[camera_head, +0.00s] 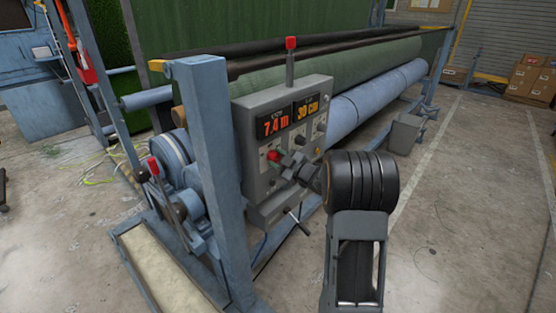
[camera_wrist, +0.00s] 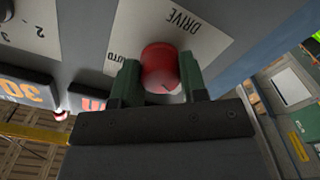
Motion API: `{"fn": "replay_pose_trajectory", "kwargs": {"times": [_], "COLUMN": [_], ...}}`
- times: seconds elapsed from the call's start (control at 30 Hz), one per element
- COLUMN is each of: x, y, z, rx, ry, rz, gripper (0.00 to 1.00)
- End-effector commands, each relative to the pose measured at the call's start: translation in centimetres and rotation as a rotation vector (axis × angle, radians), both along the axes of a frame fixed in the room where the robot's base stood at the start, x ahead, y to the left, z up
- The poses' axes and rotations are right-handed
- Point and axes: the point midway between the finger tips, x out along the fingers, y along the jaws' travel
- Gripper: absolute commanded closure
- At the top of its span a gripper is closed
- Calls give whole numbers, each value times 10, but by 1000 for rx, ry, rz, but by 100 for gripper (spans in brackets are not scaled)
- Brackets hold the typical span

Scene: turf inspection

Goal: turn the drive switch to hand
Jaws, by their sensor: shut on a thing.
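The drive switch is a round red knob (camera_head: 274,155) on the front of the grey control box (camera_head: 256,192). In the wrist view the red knob (camera_wrist: 160,62) sits on a white plate (camera_wrist: 205,40) lettered DRIVE, with AUTO partly visible at its left. My gripper (camera_head: 283,160) reaches the box from the right. In the wrist view my gripper (camera_wrist: 160,78) has one green finger on each side of the knob and is shut on it. The hand label is not visible, and I cannot tell clearly where the knob points.
The box displays (camera_head: 292,117) read 7.4 m and 30 cm. A red-topped lamp or post (camera_head: 290,60) rises above the box. A blue post (camera_head: 220,170) stands close at its left, and a red-tipped lever (camera_head: 155,168) lies farther left. Open floor (camera_head: 460,210) lies at right.

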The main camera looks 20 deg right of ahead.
Motion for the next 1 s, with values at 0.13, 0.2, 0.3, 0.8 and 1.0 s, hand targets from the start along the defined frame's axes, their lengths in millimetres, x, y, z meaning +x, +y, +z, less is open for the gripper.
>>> {"fn": "replay_pose_trajectory", "kwargs": {"times": [0.13, 0.2, 0.3, 0.8, 1.0], "x": [0, 0, 0, 0, 0], "y": [0, 0, 0, 1, 1], "z": [2, 2, 2, 3, 2], "rx": [54, 94, 166, 592, 731], "ry": [25, 43, 76, 269, 334], "rz": [0, 0, 0, -1, 0], "gripper": [84, 84, 84, 84, 84]}}
